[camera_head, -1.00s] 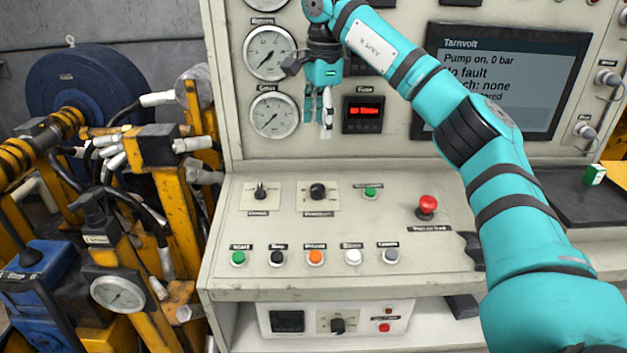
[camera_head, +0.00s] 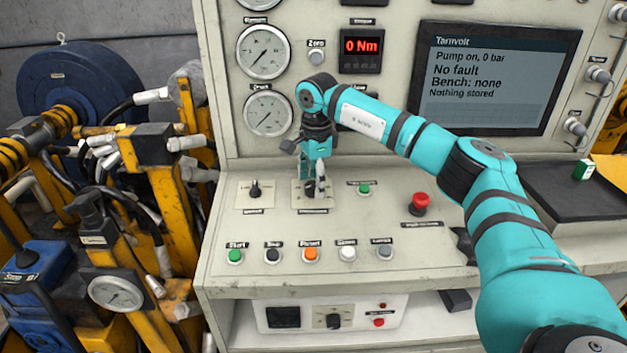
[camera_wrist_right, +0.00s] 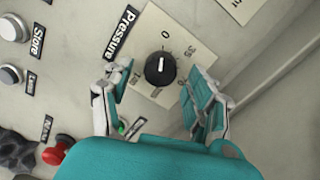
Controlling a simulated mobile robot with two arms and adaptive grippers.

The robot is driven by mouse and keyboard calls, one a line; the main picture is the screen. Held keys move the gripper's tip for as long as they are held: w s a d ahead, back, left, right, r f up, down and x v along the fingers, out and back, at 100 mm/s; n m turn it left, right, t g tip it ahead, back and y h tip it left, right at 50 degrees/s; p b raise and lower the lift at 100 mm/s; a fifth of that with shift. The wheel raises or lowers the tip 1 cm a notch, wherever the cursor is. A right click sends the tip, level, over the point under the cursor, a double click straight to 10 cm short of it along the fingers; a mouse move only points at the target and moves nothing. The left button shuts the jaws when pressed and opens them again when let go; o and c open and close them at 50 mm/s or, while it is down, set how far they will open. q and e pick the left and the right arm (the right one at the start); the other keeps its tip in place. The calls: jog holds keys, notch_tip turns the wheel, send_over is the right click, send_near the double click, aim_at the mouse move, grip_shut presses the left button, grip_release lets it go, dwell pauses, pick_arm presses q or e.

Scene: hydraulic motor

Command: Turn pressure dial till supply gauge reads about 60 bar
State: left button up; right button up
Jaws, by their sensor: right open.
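The black pressure dial (camera_wrist_right: 160,69) sits on a pale scale plate (camera_wrist_right: 160,33) labelled Pressure. Its white mark points near the 0. My right gripper (camera_wrist_right: 158,82) is open, with a finger on either side of the dial and gaps between. In the head view the right gripper (camera_head: 314,184) is down over the dial and hides most of it. The screen (camera_head: 497,75) reads Pump on, 0 bar. My left gripper is not in view.
A black selector knob (camera_head: 254,189) is left of the dial, and a green button (camera_head: 363,189) is right of it. A red mushroom button (camera_head: 420,203) stands further right. A row of buttons, including an orange one (camera_head: 311,255), lies in front. The red display (camera_head: 361,46) reads 0 Nm.

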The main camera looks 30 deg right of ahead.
jog(key=shift+f, duration=0.45)
jog(key=c, duration=1.1)
jog(key=shift+c, duration=0.2)
